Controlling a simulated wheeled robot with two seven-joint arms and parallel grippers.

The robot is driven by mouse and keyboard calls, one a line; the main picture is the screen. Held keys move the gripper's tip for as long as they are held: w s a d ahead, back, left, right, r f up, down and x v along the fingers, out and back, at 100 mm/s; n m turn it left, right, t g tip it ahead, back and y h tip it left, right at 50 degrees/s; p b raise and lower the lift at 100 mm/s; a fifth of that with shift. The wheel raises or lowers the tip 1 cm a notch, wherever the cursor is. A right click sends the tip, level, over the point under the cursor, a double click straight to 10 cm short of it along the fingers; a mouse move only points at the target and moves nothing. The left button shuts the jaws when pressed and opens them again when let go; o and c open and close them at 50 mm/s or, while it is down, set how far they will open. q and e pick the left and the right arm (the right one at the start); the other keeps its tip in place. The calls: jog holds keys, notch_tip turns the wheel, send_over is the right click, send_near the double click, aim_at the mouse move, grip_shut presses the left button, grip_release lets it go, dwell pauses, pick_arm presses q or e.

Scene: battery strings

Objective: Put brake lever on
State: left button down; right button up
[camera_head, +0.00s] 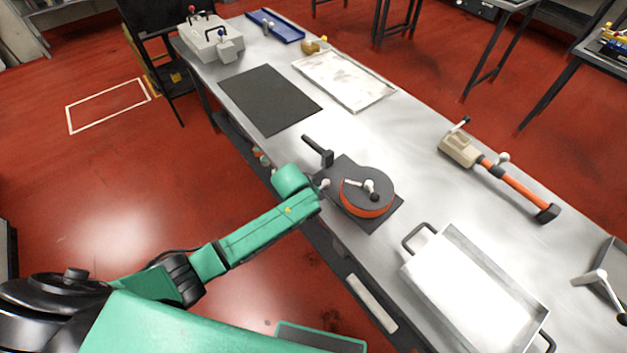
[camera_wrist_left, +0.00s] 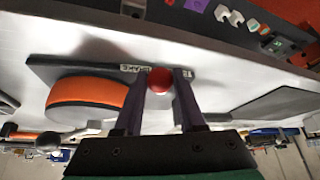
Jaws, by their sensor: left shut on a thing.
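The brake unit is a dark plate (camera_head: 386,217) carrying a round orange-rimmed drum (camera_head: 368,201), near the table's front edge. In the left wrist view the drum (camera_wrist_left: 88,100) lies left of a white "BRAKE" label on the plate. My left gripper (camera_head: 322,184) is at the plate's near left edge. In the wrist view its dark fingers (camera_wrist_left: 159,97) are shut on the red ball knob (camera_wrist_left: 159,80) beside the label. The lever shaft under the knob is hidden, and the knob is covered by the gripper in the head view. My right gripper is not in view.
A metal tray with handles (camera_head: 475,285) stands to the right, an orange-handled tool (camera_head: 505,180) farther back. A black mat (camera_head: 270,98) lies to the left. Bare table separates them.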

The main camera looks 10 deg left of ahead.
pick_arm(q)
jog(key=shift+d+n, duration=0.15)
jog(key=shift+n, duration=0.15)
jog(key=shift+s+d+n+y, duration=0.2)
jog(key=shift+d+n+y, duration=0.45)
jog(key=shift+n, duration=0.45)
jog(key=shift+d+n+y, duration=0.45)
jog(key=shift+d+n, duration=0.1)
jog(key=shift+n, duration=0.35)
jog(key=c, duration=0.6)
grip_release()
jog(key=shift+o, duration=0.2)
